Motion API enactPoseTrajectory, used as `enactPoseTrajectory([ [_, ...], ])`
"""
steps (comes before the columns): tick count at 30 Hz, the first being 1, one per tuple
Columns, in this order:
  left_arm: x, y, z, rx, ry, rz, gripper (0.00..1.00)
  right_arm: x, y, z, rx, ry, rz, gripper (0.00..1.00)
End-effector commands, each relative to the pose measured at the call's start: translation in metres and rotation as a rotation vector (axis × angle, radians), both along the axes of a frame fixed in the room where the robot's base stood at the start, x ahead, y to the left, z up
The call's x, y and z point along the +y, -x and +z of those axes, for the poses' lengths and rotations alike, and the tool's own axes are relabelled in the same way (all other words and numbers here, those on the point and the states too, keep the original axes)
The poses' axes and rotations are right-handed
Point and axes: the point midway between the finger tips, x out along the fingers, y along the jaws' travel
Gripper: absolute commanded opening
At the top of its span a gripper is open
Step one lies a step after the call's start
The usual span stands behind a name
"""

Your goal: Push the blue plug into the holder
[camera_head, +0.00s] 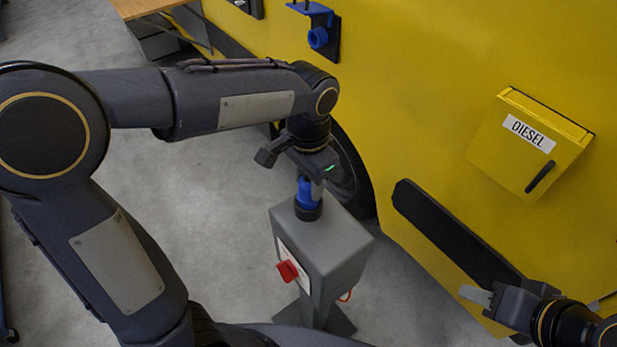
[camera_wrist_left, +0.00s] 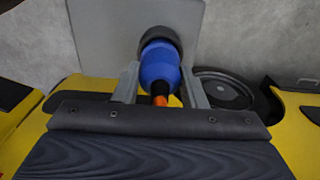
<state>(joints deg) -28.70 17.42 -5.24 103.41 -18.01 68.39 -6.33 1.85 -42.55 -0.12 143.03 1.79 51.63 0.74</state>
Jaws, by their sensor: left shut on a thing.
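The blue plug (camera_head: 307,192) stands upright between the fingers of my left gripper (camera_head: 311,181), which is shut on it. In the left wrist view the plug (camera_wrist_left: 160,66) sits between both grey fingers (camera_wrist_left: 159,88), with an orange and black part at its near end. The plug's lower end is at a round black holder ring (camera_head: 307,211) on top of the grey post box (camera_head: 340,240). The ring also shows in the left wrist view (camera_wrist_left: 165,36). How deep the plug sits in it is hidden. My right gripper (camera_head: 480,298) is at the lower right, away from the plug; its jaw gap is unclear.
The post box has a red knob (camera_head: 288,271) on its front. A yellow vehicle body (camera_head: 430,90) fills the right side, with a DIESEL box (camera_head: 530,145) and a blue fitting on a bracket (camera_head: 318,38). A wooden bench (camera_head: 145,7) stands at the back left. Grey floor lies left of the post.

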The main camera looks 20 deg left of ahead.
Motion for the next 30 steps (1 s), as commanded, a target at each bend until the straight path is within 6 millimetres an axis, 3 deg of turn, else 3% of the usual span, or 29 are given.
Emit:
enactPoseTrajectory([
  [14, -0.0001, -0.0001, -0.0052, -0.001, 0.001, 0.0, 0.1, 0.0, 0.0, -0.0039, 0.0, 0.0, 0.0, 0.38],
  [15, -0.0001, -0.0001, -0.0052, -0.001, 0.001, 0.0, 0.4, 0.0, 0.0, -0.0039, 0.0, 0.0, 0.0, 0.38],
  [20, -0.0001, -0.0001, -0.0052, -0.001, 0.001, 0.0, 0.61, 0.0, 0.0, -0.0039, 0.0, 0.0, 0.0, 0.38],
  [30, 0.0, -0.0002, -0.002, -0.001, 0.001, 0.0, 0.63, 0.0, 0.0, -0.0039, 0.0, 0.0, 0.0, 0.38],
])
